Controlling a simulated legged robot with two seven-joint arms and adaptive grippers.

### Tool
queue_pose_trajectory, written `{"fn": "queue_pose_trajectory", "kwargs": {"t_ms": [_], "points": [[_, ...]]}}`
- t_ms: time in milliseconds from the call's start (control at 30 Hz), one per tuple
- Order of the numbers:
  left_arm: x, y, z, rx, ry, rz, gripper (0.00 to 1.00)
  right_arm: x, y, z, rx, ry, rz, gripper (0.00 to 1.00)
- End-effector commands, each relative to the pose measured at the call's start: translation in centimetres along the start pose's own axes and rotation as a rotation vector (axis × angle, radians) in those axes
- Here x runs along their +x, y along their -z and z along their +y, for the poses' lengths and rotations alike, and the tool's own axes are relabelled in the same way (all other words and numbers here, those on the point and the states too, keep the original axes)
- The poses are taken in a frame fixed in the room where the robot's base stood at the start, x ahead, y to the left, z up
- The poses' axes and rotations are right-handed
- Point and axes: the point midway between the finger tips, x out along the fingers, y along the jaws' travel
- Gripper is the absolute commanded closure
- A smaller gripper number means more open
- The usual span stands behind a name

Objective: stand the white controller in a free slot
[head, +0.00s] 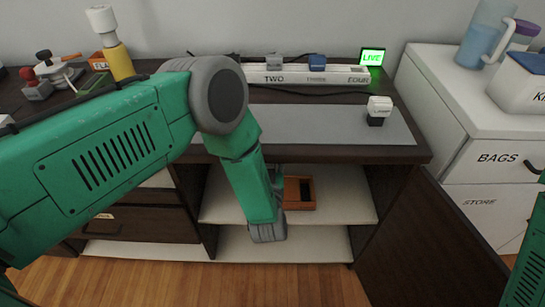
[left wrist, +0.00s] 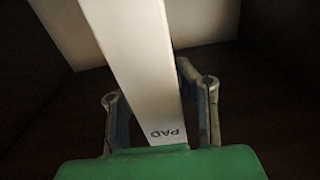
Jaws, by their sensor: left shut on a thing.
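In the left wrist view, a long white piece marked PAD (left wrist: 145,65) runs between the fingers of my left gripper (left wrist: 155,95), which is shut on it. It looks like the white controller. In the head view my left forearm reaches down in front of the open cabinet, and hides the gripper and what it holds. A white slotted rack (head: 305,75) stands at the back of the cabinet top. A grey block stands at TWO and a blue block (head: 317,61) at THREE. FOUR looks empty. My arm hides the rack's left end. My right gripper is out of view.
A brown tray (head: 300,193) sits on the cabinet shelf. A white-and-black block (head: 379,110) stands on the grey mat (head: 325,123). A green LIVE display (head: 372,57) stands by the rack. An open dark door (head: 430,245) is at the lower right.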

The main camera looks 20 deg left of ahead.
Motion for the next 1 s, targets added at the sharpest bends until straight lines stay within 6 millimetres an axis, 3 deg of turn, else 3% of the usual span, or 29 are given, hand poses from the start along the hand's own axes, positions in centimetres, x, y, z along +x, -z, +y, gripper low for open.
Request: {"fn": "queue_pose_trajectory", "kwargs": {"t_ms": [367,1000], "points": [[-0.1,-0.4,0.4,0.005,-0.002,0.000,1.00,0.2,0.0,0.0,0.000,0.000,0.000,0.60],[0.0,-5.6,0.2,0.003,-0.001,-0.001,1.00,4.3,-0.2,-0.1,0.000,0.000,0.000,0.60]]}}
